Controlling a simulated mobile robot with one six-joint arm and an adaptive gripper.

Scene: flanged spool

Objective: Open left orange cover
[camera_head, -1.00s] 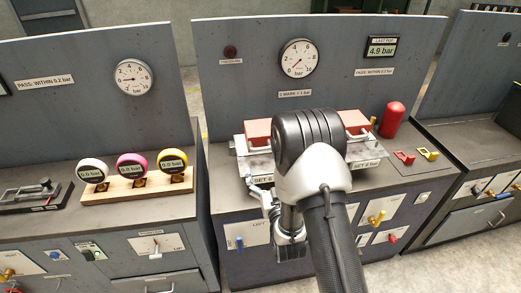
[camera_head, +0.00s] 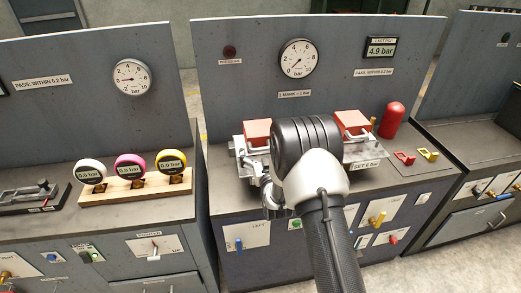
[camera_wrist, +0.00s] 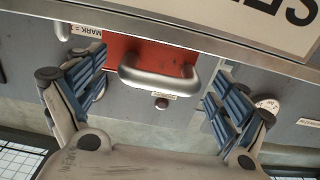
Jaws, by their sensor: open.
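The left orange cover (camera_head: 257,129) sits on the left fixture of the middle bench, partly hidden by my arm. In the wrist view, an orange-red cover (camera_wrist: 118,49) shows with a silver U-shaped handle (camera_wrist: 158,80) on it. My gripper (camera_wrist: 160,65) is open and empty, with one blue-padded finger on each side of the handle; no contact shows. In the head view my arm hides most of the gripper. The right orange cover (camera_head: 352,120) is on the right fixture, with a silver handle beneath it.
A red cylinder (camera_head: 393,119) stands right of the covers, near small red (camera_head: 405,157) and yellow (camera_head: 428,154) clips. A blue lever (camera_head: 239,243) is on the front panel below. Behind are an upright panel and a round gauge (camera_head: 298,59).

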